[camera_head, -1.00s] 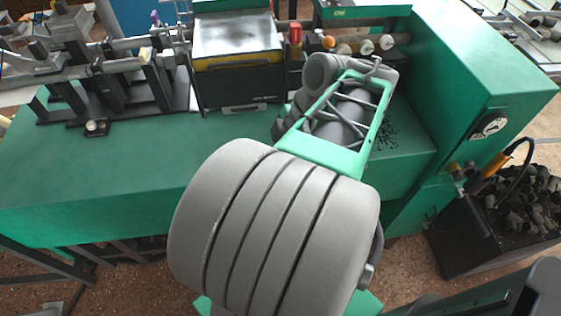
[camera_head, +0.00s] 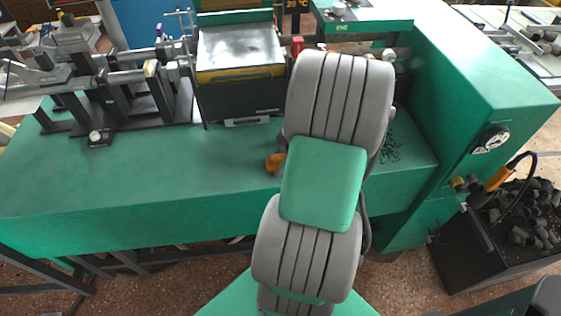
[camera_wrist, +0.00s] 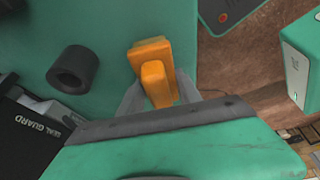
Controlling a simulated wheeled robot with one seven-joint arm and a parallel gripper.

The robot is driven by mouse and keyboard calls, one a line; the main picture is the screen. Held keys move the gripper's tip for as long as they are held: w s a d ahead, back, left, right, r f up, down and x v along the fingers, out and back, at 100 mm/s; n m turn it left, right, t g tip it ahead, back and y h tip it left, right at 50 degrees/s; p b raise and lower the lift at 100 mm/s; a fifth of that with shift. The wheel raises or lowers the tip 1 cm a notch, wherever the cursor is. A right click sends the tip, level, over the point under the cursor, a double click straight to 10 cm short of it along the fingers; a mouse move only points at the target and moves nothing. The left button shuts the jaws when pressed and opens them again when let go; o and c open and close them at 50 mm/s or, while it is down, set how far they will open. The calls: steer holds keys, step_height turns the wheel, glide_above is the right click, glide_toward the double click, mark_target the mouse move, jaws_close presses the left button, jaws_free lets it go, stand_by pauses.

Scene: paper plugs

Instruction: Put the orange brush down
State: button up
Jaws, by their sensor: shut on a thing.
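The orange brush (camera_wrist: 152,60) shows in the wrist view between the two grey fingers of my gripper (camera_wrist: 158,98), which are shut on its handle. Its wide block points away from the palm, over the green bench top. I cannot tell whether it touches the bench. In the head view, part of the orange brush (camera_head: 275,163) shows at the left side of my arm, above the green bench (camera_head: 150,185). My arm hides the rest of the brush and the gripper there.
A dark hollow plug (camera_wrist: 73,68) stands on the bench beside the brush. A black box (camera_head: 243,100) with a metal top stands at the back, with a rail fixture (camera_head: 115,90) to its left. Dark crumbs lie right of my arm. The left bench top is clear.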

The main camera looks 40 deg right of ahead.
steer(key=shift+s+a+f+b, duration=0.15)
steer(key=shift+a+f+b, duration=0.05)
steer(key=shift+f+b, duration=0.5)
steer(key=o, duration=1.3)
steer(key=shift+s+a+f, duration=0.1)
steer(key=shift+f, duration=0.15)
steer(key=v, duration=0.4)
steer(key=p+v, duration=0.1)
steer(key=v, duration=0.4)
steer(key=w+p+v, duration=0.1)
steer(key=v, duration=0.3)
steer(key=shift+s+r, duration=0.1)
steer(key=shift+r, duration=0.4)
steer(key=w+a+r+m+h, duration=0.15)
steer(key=w+a+m, duration=0.35)
steer(key=a, duration=0.8)
steer(key=s+a+m+h, duration=0.2)
steer(key=a+m, duration=0.4)
steer(key=a, duration=0.8)
steer(key=shift+s+f, duration=0.3)
steer(key=shift+s, duration=0.4)
